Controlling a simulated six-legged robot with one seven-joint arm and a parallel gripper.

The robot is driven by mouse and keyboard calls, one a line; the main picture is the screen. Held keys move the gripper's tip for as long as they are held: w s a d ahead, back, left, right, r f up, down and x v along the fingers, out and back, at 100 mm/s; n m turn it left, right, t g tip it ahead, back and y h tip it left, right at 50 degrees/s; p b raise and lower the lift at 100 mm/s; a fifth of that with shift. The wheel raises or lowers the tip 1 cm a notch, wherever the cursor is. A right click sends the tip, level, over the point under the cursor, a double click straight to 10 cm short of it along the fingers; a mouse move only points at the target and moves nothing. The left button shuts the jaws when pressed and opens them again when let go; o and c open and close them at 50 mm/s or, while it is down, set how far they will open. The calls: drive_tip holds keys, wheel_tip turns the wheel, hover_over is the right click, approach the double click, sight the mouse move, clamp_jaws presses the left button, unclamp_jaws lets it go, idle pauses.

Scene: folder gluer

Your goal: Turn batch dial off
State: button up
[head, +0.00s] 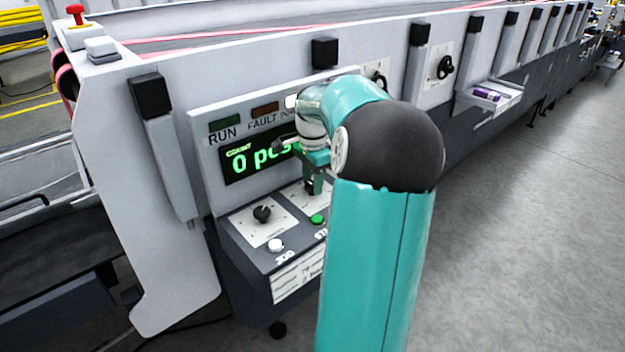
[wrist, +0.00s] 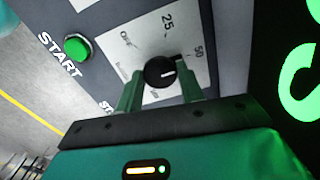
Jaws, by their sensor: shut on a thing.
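The batch dial (wrist: 158,72) is a round black knob with a white pointer mark, on a pale plate (wrist: 186,38) printed with 25, 50 and an off mark. In the wrist view the pointer mark is on the knob's right side, away from the off mark at upper left. My gripper (wrist: 160,80) has its two green fingers on either side of the knob, shut on it. In the head view my gripper (head: 314,184) is over the right part of the control panel, and it hides the batch dial there.
A second black dial (head: 262,213) sits left of my gripper, above a white JOG button (head: 275,245). A green START button (head: 317,219) is just below my gripper. The count display (head: 250,160) stands behind. Open floor lies at right.

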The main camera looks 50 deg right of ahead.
drive_tip(key=shift+n, duration=0.3)
drive_tip(key=n, duration=0.6)
drive_tip(key=shift+r, duration=0.1)
drive_tip(key=n, duration=0.3)
drive_tip(key=shift+n, duration=0.4)
drive_tip(key=n, duration=0.3)
drive_tip(key=shift+n, duration=0.3)
drive_tip(key=n, duration=0.5)
drive_tip(key=shift+n, duration=2.5)
drive_tip(key=o, duration=1)
